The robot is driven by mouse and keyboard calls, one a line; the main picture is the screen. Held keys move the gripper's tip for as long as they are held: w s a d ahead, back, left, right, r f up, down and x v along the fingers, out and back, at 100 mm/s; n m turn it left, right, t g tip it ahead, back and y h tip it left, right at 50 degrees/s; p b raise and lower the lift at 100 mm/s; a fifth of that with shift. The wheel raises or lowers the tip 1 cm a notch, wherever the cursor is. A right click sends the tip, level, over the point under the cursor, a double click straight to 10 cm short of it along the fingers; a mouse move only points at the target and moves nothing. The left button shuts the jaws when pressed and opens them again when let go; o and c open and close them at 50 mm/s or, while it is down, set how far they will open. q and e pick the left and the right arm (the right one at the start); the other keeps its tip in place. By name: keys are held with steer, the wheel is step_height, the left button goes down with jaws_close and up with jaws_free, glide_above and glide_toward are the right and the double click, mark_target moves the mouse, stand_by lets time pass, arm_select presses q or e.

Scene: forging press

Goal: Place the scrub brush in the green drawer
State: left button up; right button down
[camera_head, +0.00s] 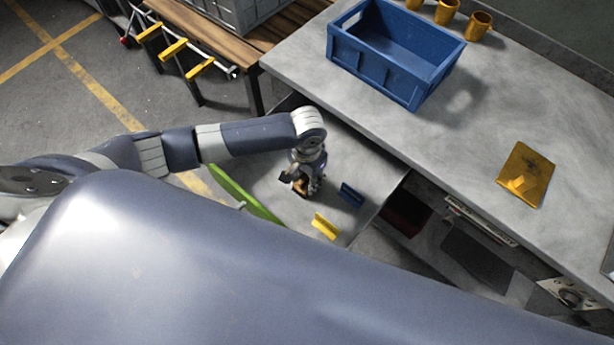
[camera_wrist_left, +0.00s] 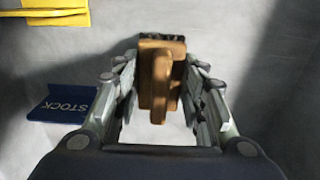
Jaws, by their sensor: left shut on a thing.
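The green drawer (camera_head: 233,191) is pulled out below the grey worktop in the head view. Its front edge is green and its floor is grey. My left gripper (camera_head: 301,184) reaches down into the drawer area. In the left wrist view, my left gripper (camera_wrist_left: 160,75) is shut on the scrub brush (camera_wrist_left: 160,80), a brown-orange block with a raised handle. The fingers stand on both sides of the handle. The brush also shows in the head view (camera_head: 302,188), partly hidden by the gripper. I cannot tell whether it touches the drawer floor. My right gripper is not in view.
Inside the drawer lie a blue STOCK plate (camera_wrist_left: 66,104) and a yellow plate (camera_head: 325,226). On the grey worktop (camera_head: 440,140) stand a blue crate (camera_head: 372,70), several orange cups (camera_head: 446,12) and a yellow-orange plate with a handle (camera_head: 527,172). A wooden bench (camera_head: 205,22) stands behind.

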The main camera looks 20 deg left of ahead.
arm_select(q)
steer(key=shift+f, duration=0.15)
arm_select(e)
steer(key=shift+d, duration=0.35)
arm_select(q)
steer(key=o, duration=0.9)
steer(key=shift+o, duration=0.2)
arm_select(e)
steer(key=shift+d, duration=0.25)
arm_select(q)
step_height(320, 180, up, 12)
steer(key=shift+f+p, duration=0.1)
steer(key=shift+p, duration=0.2)
steer(key=shift+r, duration=0.35)
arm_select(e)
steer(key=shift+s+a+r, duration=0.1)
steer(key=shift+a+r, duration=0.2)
arm_select(q)
steer(key=shift+f, duration=0.1)
